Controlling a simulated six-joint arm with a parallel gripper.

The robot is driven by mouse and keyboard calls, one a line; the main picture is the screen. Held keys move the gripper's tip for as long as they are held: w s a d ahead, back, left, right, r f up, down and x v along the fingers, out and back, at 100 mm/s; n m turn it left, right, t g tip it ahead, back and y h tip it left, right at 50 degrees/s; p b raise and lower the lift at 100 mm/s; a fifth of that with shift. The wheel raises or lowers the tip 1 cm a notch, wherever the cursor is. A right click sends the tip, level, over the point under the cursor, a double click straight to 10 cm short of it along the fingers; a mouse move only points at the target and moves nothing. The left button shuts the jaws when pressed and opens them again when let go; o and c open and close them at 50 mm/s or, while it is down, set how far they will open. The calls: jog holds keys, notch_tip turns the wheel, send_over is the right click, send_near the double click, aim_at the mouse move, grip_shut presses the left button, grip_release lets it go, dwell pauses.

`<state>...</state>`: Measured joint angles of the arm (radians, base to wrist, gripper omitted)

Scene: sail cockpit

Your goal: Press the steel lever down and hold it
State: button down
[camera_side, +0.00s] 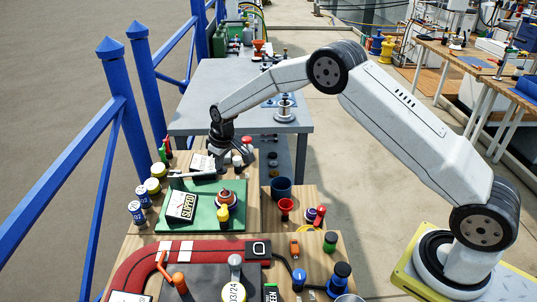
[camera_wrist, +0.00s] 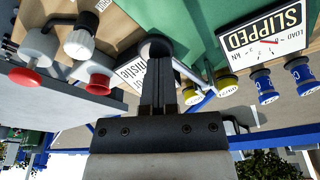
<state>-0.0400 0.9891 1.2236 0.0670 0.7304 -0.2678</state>
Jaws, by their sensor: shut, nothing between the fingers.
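The steel lever (camera_side: 192,175) appears as a thin grey bar lying nearly level along the back edge of a green board (camera_side: 205,222) in the side view. My gripper (camera_side: 218,158) points down close to the bar's right end. In the wrist view my gripper (camera_wrist: 158,62) has its fingers shut together and empty. A dark grey round knob (camera_wrist: 155,46) sits right at the fingertips; I cannot tell whether it belongs to the lever or whether the fingers touch it. The fingers hide part of that spot. A panel reading "SLIPPED" (camera_side: 183,206) lies on the board, also in the wrist view (camera_wrist: 263,37).
White-and-red knobs (camera_wrist: 95,70) stand close beside the fingers. A white card (camera_wrist: 130,76) lies partly behind them. Blue-and-white cans (camera_side: 136,211) and yellow-topped jars (camera_side: 152,186) line the left edge.

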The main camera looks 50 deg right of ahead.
jog(key=w+v, duration=0.1)
jog(key=v, duration=0.7)
jog(key=shift+w+a+r, duration=0.15)
jog(key=shift+w+r, duration=0.1)
dwell(0.6)
jog(key=s+d+m, duration=0.3)
jog(key=s, duration=2.9)
jog(key=shift+s+f+h, duration=0.2)
jog(key=shift+h, duration=0.1)
jog(key=c, duration=1.3)
grip_release()
